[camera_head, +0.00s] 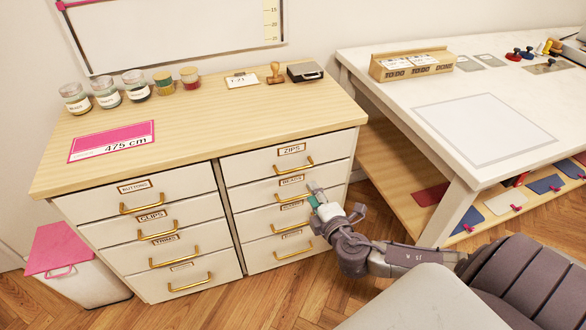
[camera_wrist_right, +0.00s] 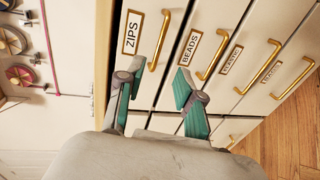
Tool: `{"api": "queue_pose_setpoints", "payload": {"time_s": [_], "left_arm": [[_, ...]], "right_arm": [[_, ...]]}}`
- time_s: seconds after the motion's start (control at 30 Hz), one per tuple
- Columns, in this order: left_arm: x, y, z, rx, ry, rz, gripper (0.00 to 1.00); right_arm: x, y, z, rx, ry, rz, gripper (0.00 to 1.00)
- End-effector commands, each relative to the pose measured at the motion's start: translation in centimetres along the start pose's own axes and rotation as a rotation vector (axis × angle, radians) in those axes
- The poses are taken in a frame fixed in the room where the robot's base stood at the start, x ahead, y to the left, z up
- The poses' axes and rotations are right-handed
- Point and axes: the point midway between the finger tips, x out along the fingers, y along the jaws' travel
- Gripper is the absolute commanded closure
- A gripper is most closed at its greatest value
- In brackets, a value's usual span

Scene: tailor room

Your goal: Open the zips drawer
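The zips drawer (camera_head: 325,155) is the top drawer of the right column in the wooden-topped cabinet. Its front looks shut, level with the drawers below. It has a "ZIPS" label and a brass bar handle (camera_head: 295,165); the handle also shows in the right wrist view (camera_wrist_right: 159,42). My right gripper (camera_head: 314,195) is in front of the right column, lower than the zips handle, near the beads drawer. In the wrist view my right gripper (camera_wrist_right: 154,82) has its two green-padded fingers apart with nothing between them. The zips handle lies beyond the fingertips, apart from them. My left gripper is out of view.
The beads drawer (camera_head: 253,194) and others lie below. Jars, a pink "475 cm" card (camera_head: 112,140) and a stamp (camera_head: 275,73) stand on the cabinet top. A white table (camera_head: 400,85) stands at right, a pink-lidded bin (camera_head: 62,250) at left. Wooden floor is clear in front.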

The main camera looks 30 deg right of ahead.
Motion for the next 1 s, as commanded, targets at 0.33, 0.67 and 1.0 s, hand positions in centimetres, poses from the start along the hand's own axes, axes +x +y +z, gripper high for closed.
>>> {"api": "queue_pose_setpoints", "payload": {"time_s": [0.33, 0.67, 1.0], "left_arm": [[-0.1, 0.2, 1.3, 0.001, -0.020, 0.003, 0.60], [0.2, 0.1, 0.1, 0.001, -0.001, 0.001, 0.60], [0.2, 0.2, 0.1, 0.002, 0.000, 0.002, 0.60]], "right_arm": [[6.2, 0.2, 0.0, 0.001, -0.002, 0.003, 0.64], [12.1, 0.0, 0.0, 0.002, -0.001, -0.001, 0.64], [13.5, -0.1, 0.0, 0.002, 0.001, -0.003, 0.64]]}}
